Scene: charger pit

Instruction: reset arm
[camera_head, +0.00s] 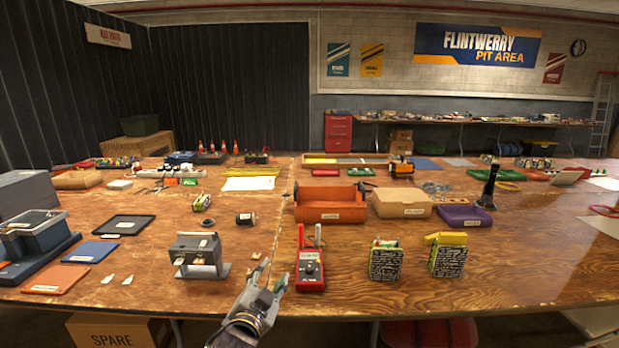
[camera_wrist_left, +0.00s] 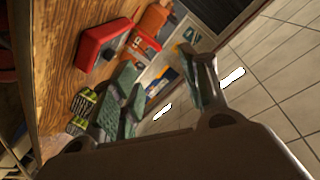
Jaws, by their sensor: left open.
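My left gripper (camera_head: 270,273) comes up from the bottom of the head view, over the front edge of the wooden table (camera_head: 350,260). Its two fingers are spread apart, pointing away from me, with nothing between them. In the picture it lies between a grey metal device (camera_head: 197,257) on its left and a red multimeter (camera_head: 310,268) on its right. In the left wrist view the two fingers of the gripper (camera_wrist_left: 168,82) are also apart and empty. My right gripper shows in neither view.
Two patterned packs (camera_head: 385,260) (camera_head: 448,256) stand near the front edge, right of the multimeter. An orange toolbox (camera_head: 330,204), a tan case (camera_head: 401,204) and a purple tray (camera_head: 463,216) sit behind. The front right of the table is clear.

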